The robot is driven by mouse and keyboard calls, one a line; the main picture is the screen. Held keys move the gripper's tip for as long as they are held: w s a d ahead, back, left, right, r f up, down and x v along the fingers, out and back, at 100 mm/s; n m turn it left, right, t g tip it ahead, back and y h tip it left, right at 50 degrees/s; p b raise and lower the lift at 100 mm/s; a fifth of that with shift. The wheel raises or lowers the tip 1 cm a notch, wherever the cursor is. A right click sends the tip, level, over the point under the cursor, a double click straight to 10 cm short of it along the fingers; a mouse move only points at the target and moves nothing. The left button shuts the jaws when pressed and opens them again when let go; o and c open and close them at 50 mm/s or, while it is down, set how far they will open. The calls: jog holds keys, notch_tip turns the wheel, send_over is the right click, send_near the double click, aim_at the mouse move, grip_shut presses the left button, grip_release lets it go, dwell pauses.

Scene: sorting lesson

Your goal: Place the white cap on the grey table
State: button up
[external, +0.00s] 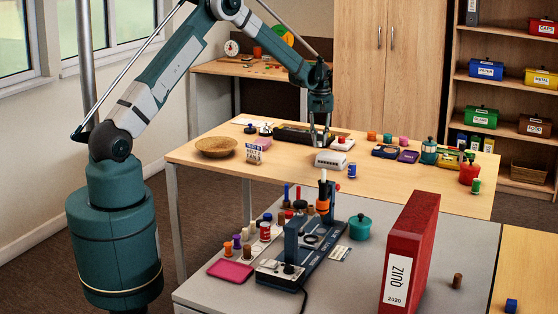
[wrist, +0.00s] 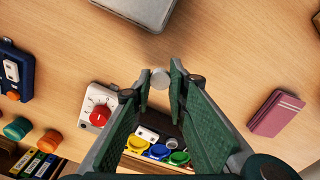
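A small pale round piece, which looks like the white cap (wrist: 160,78), shows between my fingertips in the wrist view. My gripper (wrist: 161,84) points down with its two fingers apart on either side of the cap; I see no clear grip on it. In the external view my gripper (external: 320,143) is low over the wooden table (external: 210,167), and the cap cannot be made out there. The grey table (external: 215,290) stands in front of the wooden one, nearer the camera.
Around my gripper are a pale tin (external: 330,160), a white box with a red knob (wrist: 99,107), a dark tray with coloured lids (wrist: 157,150) and a pink booklet (wrist: 276,113). The grey table holds a dark device (external: 290,260), a teal pot (external: 360,228) and a tall red binder (external: 412,245).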

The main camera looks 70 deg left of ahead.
aim_at(319, 142)
jog(key=shift+f+b, duration=0.35)
jog(key=shift+f, duration=1.55)
jog(key=shift+f, duration=0.15)
jog(key=o, duration=0.6)
jog(key=shift+r, duration=0.2)
notch_tip(319, 142, up, 12)
jog(key=shift+p, duration=0.9)
